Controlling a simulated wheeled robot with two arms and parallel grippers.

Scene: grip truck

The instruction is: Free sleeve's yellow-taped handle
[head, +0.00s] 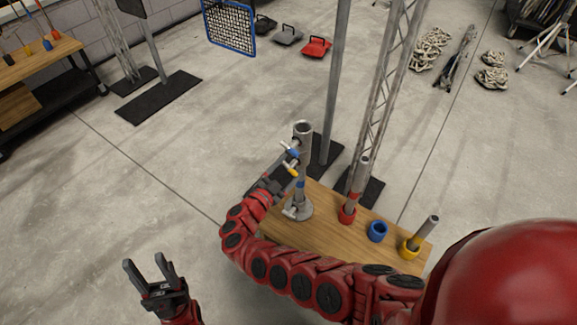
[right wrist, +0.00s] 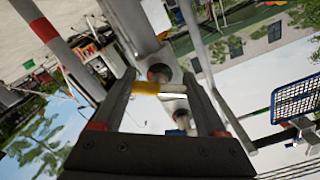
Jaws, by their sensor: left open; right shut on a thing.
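My right gripper (head: 284,174) is shut on the yellow-taped handle. In the right wrist view the yellow tape (right wrist: 146,88) lies between the fingers (right wrist: 160,86), and the blue tape (right wrist: 181,119) shows beyond. My left gripper (head: 149,270) is open and empty, low at the left, away from the sleeve.
The wooden table (head: 325,222) carries a red collar with a grey tube (head: 347,213), a blue ring (head: 377,231) and a yellow collar with a tube (head: 409,247). A pole (head: 338,75) and lattice truss (head: 386,90) stand close behind.

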